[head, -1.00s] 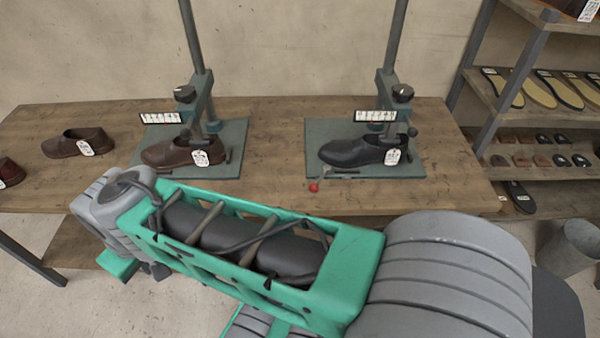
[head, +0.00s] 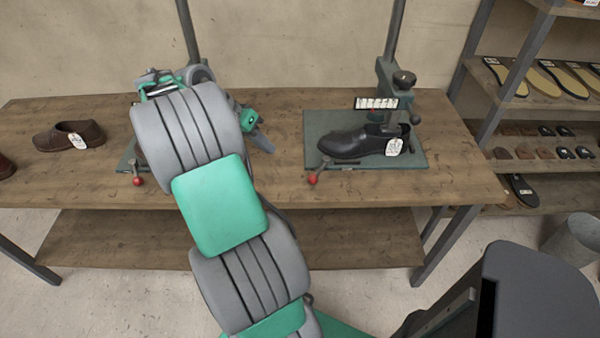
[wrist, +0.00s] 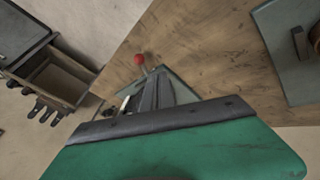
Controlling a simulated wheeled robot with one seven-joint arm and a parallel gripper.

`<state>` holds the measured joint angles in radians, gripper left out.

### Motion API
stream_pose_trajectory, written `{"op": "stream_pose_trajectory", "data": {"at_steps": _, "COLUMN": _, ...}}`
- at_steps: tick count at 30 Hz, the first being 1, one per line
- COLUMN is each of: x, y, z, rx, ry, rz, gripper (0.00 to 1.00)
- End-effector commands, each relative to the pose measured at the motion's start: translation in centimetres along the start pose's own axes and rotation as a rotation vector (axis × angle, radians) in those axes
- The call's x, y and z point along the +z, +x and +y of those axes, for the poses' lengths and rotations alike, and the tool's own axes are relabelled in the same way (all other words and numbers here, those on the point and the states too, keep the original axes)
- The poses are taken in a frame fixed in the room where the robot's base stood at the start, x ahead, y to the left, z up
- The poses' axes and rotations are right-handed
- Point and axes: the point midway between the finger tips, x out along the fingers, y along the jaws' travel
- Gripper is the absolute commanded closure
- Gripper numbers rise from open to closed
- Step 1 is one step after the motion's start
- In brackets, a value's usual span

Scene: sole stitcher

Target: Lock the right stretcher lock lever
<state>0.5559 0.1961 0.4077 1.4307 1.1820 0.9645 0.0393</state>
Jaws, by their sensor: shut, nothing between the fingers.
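The right stretcher is on the right mat (head: 320,127), with a black tagged shoe (head: 360,143) on it. The right lever, with its red knob (head: 312,180), sticks out at the mat's front left corner. My gripper (head: 266,145) is shut and empty, left of the right mat and apart from the right lever. In the wrist view, the shut fingers (wrist: 160,75) lie near a red knob (wrist: 139,59); I cannot tell which lever it belongs to. My arm hides most of the left stretcher; its red knob (head: 138,181) shows.
The wooden table (head: 440,185) carries a brown shoe (head: 68,136) at the left. A shelf rack (head: 530,105) with soles stands at the right, a grey bin (head: 575,245) below it. Bare table lies between the two mats. An open drawer (wrist: 58,82) shows in the wrist view.

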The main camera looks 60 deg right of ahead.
Motion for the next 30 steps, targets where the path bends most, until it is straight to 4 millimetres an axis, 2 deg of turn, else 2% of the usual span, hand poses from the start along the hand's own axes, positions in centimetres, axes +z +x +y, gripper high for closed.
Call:
{"op": "stream_pose_trajectory", "data": {"at_steps": 11, "x": -0.1, "y": 0.4, "z": 0.1, "rx": 0.003, "ry": 0.008, "rz": 0.0, "gripper": 1.0}}
{"op": "stream_pose_trajectory", "data": {"at_steps": 17, "x": -0.1, "y": 3.7, "z": 0.1, "rx": 0.004, "ry": 0.008, "rz": -0.001, "gripper": 1.0}}
{"op": "stream_pose_trajectory", "data": {"at_steps": 26, "x": -0.1, "y": 10.2, "z": 0.1, "rx": 0.003, "ry": 0.007, "rz": -0.002, "gripper": 1.0}}
{"op": "stream_pose_trajectory", "data": {"at_steps": 30, "x": 0.1, "y": 11.3, "z": 2.2, "rx": 0.001, "ry": 0.008, "rz": -0.001, "gripper": 1.0}}
